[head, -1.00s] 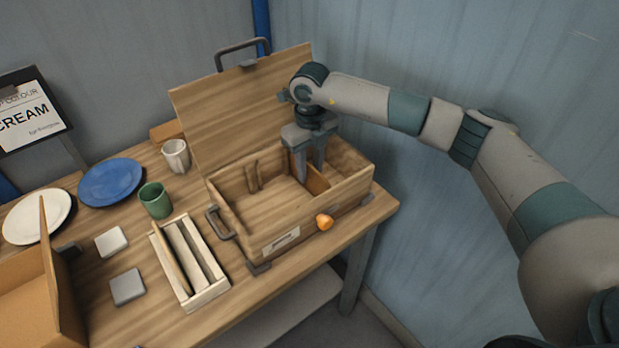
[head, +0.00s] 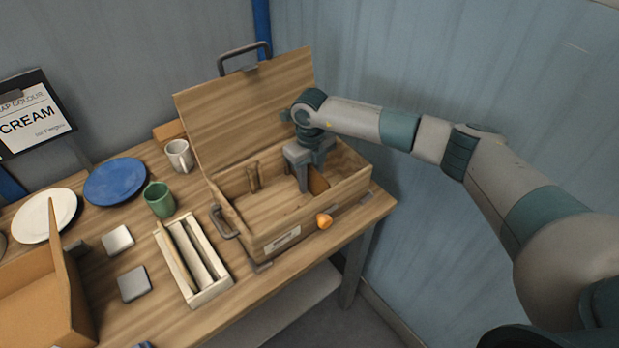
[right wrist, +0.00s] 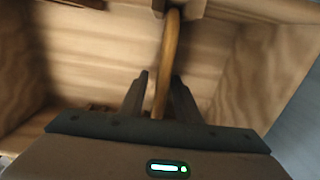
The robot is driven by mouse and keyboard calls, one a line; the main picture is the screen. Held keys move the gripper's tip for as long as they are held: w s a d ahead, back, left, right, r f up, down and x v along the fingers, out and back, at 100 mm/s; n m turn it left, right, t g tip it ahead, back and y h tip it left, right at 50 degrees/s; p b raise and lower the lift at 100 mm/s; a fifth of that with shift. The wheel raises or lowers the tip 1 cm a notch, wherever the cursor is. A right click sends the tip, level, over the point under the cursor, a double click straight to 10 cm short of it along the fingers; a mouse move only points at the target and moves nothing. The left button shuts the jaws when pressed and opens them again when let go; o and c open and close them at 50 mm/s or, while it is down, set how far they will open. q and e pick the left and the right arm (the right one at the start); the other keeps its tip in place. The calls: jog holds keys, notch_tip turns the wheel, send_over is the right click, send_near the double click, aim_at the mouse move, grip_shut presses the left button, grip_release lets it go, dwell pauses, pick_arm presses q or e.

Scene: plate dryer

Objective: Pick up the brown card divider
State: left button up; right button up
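The brown card divider (head: 319,181) stands on edge inside the open wooden chest (head: 335,211), toward its right side. My right gripper (head: 310,180) reaches down into the chest at the divider, and its fingers partly hide it. In the right wrist view the divider (right wrist: 169,55) is a narrow, slightly curved brown strip running between the two fingers of the gripper (right wrist: 160,76). The fingers stand apart, with a gap seen on the divider's left; it lies closer to the right finger. My left gripper is not in view.
The chest's raised lid (head: 250,110) stands behind the gripper. An orange knob-like object (head: 324,221) is at the chest's front. Left are a slotted tray (head: 212,292), green cup (head: 160,200), white mug (head: 180,156), blue plate (head: 115,181), white plate (head: 45,216) and cardboard box (head: 35,300).

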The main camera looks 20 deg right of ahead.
grip_shut()
jog(key=shift+r, duration=0.1)
jog(key=shift+r+b, duration=0.35)
jog(key=shift+r, duration=0.15)
notch_tip(320, 180, up, 17)
jog(key=b, duration=0.6)
jog(key=shift+f+b, duration=0.1)
jog(key=shift+b, duration=0.2)
